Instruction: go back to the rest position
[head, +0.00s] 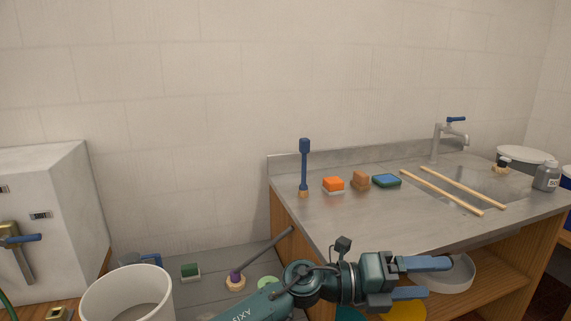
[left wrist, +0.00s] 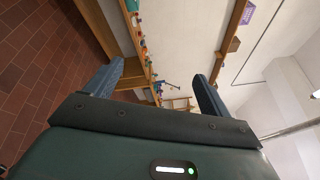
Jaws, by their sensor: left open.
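My left gripper (head: 448,278) reaches in from the bottom of the head view. Its two blue fingers point right and stand apart, with nothing between them. It is in front of the metal counter's front edge, above the wooden shelf below. In the left wrist view, the left gripper's fingers (left wrist: 158,88) are also spread and empty, with the room showing sideways beyond them. My right gripper is not in either view.
The metal counter (head: 340,215) holds a blue-handled brush (head: 304,168), an orange-topped block (head: 333,184), a brown block (head: 361,181), a blue sponge (head: 386,180) and two wooden sticks (head: 440,193). A faucet (head: 437,140) stands behind. A white bucket (head: 127,296) is at lower left.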

